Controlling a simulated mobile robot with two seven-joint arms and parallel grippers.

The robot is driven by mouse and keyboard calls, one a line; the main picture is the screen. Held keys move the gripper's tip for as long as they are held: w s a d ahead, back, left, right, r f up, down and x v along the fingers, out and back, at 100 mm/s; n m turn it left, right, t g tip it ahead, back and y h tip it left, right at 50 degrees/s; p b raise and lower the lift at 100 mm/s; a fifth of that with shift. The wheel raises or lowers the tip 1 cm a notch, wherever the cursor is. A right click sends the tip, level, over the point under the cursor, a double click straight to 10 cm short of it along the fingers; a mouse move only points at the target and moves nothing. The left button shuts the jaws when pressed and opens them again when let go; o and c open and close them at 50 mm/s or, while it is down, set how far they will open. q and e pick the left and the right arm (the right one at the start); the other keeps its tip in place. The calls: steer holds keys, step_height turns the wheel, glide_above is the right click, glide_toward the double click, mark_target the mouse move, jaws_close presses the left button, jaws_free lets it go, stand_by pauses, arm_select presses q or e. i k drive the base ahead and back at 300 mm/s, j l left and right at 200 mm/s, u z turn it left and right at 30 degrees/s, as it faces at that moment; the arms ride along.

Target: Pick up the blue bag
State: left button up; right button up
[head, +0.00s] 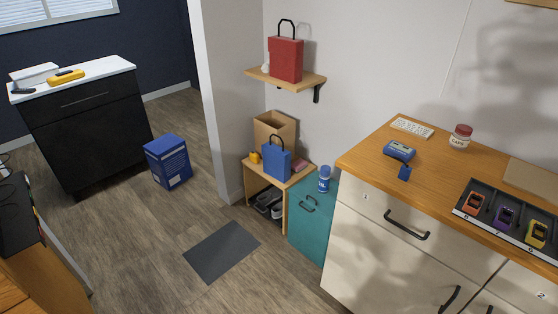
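The blue bag (277,162) stands upright on a small wooden shoe bench (263,178) near the wall corner, in the middle of the head view. Its dark loop handle points up. An open brown cardboard box (274,127) stands right behind it, partly covered by it. Neither of my grippers shows in the head view.
A red bag (285,60) stands on a wall shelf (316,80) above. A teal cabinet (309,226) with a blue can (324,178) and a wooden-topped counter (352,158) are to the right. A blue box (168,162) stands on the floor left. Floor around the grey mat (221,251) is clear.

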mark_target(277, 159)
steer(key=i+j+z, duration=0.6)
steer(key=i+j, duration=0.2)
steer(key=i+j+z, duration=0.35)
steer(key=j, duration=0.35)
steer(key=j+z, duration=0.35)
steer(key=j, duration=0.3)
steer(key=j+z, duration=0.35)
steer(key=j, duration=0.45)
steer(key=i, duration=0.05)
